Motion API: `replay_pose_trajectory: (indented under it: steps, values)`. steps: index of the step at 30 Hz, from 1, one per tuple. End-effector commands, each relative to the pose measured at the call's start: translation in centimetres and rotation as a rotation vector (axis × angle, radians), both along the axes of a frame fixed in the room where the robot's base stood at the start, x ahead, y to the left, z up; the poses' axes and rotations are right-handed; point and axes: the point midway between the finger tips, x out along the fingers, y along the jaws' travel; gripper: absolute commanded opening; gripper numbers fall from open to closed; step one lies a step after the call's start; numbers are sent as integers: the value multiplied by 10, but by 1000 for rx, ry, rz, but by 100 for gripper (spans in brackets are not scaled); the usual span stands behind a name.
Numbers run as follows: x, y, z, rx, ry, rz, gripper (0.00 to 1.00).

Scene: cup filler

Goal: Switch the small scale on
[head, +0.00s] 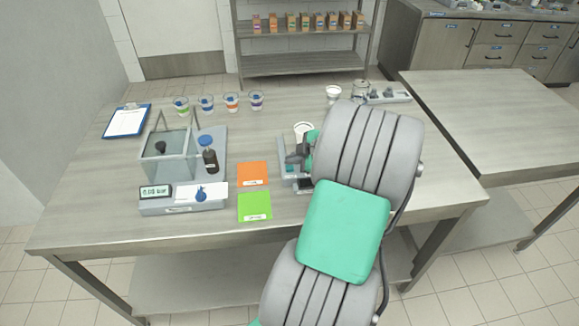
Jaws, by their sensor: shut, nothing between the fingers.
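A low device, which looks like the small scale (285,172), stands at the middle of the table, right of the orange and green cards. My arm hides most of it. A white cup (303,128) stands at its back end. My gripper (294,158) is over the device, shut and empty. I cannot tell whether it touches the device. The switch and any display reading of the scale are too small or hidden to make out.
A device with a lit display (155,191) and a clear box (166,158) stand at the left, with a dark bottle (210,160) beside them. Orange (253,174) and green cards (255,206) lie flat. Several cups line the back. The front of the table (130,228) is bare.

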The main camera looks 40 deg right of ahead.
Motion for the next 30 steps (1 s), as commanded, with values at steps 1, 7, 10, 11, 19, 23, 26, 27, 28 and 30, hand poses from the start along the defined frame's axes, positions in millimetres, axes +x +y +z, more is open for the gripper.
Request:
replay_pose_trajectory:
  steps: [1, 7, 10, 11, 19, 23, 26, 27, 28, 30]
  values:
    - [0, 0, -5, 0, 0, 0, 0]
    - [0, 0, -9, 0, -1, -1, 0]
    - [0, 0, -7, 0, 0, 0, 0]
    - [0, 0, -7, 0, 0, 0, 0]
    - [0, 0, -9, 0, 0, 0, 0]
    - [0, 0, -10, 0, 0, 0, 0]
    - [0, 0, -11, 0, 0, 0, 0]
    - [0, 0, -11, 0, 0, 0, 0]
    - [0, 0, -12, 1, 0, -1, 0]
    - [0, 0, -12, 1, 0, -1, 0]
